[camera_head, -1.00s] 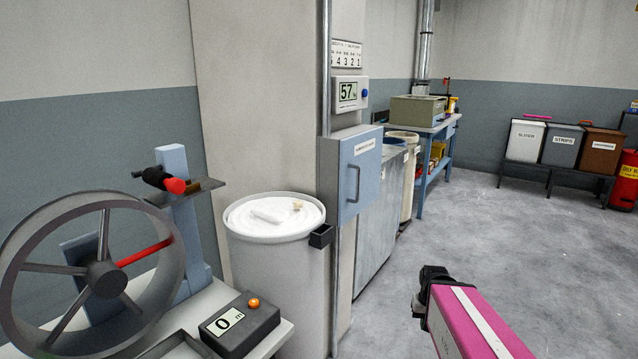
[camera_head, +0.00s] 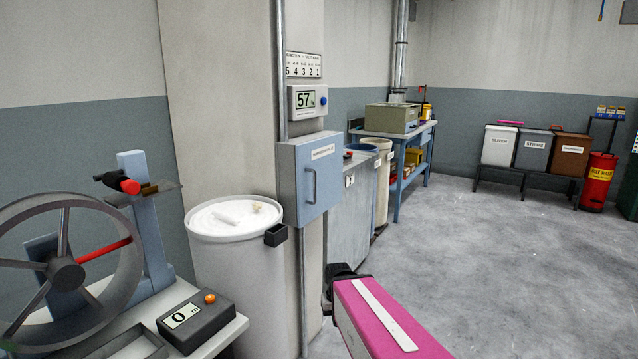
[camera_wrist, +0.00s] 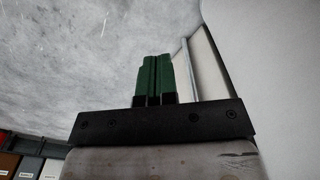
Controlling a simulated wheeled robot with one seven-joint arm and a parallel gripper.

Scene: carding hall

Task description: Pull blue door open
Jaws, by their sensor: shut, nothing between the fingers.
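The blue door (camera_head: 322,178) is the front of a small wall box on the pale pillar, near the middle of the head view. It looks closed. It carries a white label and a grey upright bar handle (camera_head: 311,187) near its left edge. My gripper shows in the wrist view, its green fingers (camera_wrist: 154,60) together with nothing held. Neither the door nor its handle can be made out in the wrist view. In the head view my pink arm is below and right of the door, apart from it; the fingers cannot be made out there.
A white bin (camera_head: 235,270) with pale fibre stands below left of the box, with a small black holder (camera_head: 276,235) beside its rim. A grey cabinet (camera_head: 350,215) and blue workbench (camera_head: 400,160) stand beyond. A wheel (camera_head: 65,275) is at left. Floor at right is clear.

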